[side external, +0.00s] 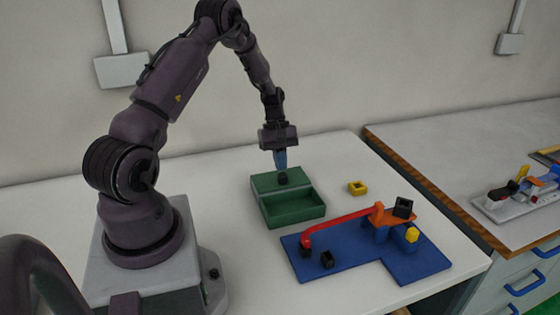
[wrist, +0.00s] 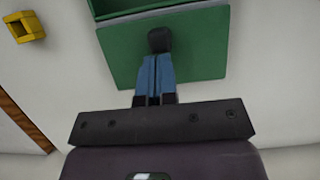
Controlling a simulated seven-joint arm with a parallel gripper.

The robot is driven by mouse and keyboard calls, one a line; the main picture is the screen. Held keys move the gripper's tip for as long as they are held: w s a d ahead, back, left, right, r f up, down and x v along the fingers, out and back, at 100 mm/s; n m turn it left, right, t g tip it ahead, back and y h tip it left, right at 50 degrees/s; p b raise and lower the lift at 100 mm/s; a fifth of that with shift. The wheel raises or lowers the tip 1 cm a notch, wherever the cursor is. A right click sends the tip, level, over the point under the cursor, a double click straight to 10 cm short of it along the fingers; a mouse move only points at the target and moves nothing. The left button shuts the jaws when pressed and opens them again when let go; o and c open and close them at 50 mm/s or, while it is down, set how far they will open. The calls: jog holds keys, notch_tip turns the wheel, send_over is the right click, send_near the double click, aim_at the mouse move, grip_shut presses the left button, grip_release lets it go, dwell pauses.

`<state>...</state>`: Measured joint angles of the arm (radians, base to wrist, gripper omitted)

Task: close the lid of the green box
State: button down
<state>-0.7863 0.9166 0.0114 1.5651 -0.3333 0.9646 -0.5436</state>
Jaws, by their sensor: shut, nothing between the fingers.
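The green box (side external: 293,213) stands on the white table with its top open, and its inside shows no contents. Its green lid (side external: 262,183) is swung back on the far side of the box. The lid also shows in the wrist view (wrist: 200,45), below the box's edge (wrist: 112,10). A black knob (side external: 283,179) is on the lid and shows in the wrist view (wrist: 160,40). My gripper (side external: 281,168) has blue fingers, shut and empty, pointing down at the lid. In the wrist view its fingertips (wrist: 157,58) are right by the knob; I cannot tell if they touch.
A yellow square ring (side external: 357,187) lies right of the box and shows in the wrist view (wrist: 25,27). A blue base (side external: 350,258) with a red bar (side external: 340,223), an orange platform (side external: 380,218) and black blocks is in front. Table left of the box is clear.

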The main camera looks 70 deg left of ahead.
jog(key=d, duration=0.9)
jog(key=shift+d, duration=0.35)
jog(key=shift+a, duration=0.1)
